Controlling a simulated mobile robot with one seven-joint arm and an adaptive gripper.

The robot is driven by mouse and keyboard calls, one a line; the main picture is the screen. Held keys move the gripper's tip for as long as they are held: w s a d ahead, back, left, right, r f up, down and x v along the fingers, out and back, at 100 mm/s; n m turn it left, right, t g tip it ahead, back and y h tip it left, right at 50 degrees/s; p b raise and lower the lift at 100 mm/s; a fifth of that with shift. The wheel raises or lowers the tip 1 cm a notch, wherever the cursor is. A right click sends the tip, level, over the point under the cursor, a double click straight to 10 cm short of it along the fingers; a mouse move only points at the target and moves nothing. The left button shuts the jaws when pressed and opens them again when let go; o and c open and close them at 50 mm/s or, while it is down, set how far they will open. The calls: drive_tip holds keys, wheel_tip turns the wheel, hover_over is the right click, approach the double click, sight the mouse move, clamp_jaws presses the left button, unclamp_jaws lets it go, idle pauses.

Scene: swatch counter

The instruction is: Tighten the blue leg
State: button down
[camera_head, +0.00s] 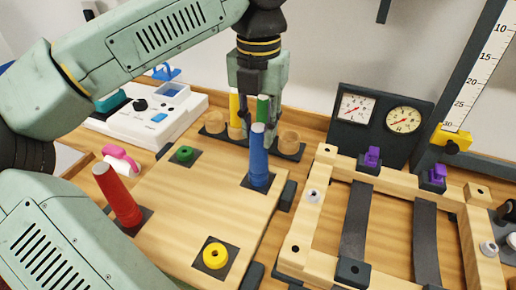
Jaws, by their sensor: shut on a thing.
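The blue leg (259,162) stands upright on a dark square pad near the right back corner of the light wooden board (185,212). My gripper (261,119) points down from above and is shut at the upper end of the blue leg. The exact contact between fingers and leg is too small to make out. The leg's lower part is uncovered and meets the pad. Whether its thread shows is too small to tell.
A red leg (122,198) stands at the board's left. A green ring (184,154) and a yellow ring (215,255) mark other corners. Yellow (234,108) and green (263,107) legs stand close behind my gripper. A wooden frame (313,215) lies right; gauges (380,117) stand behind.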

drive_tip(key=m, duration=0.3)
drive_tip(key=shift+m, duration=0.4)
drive_tip(key=c, duration=1.5)
unclamp_jaws()
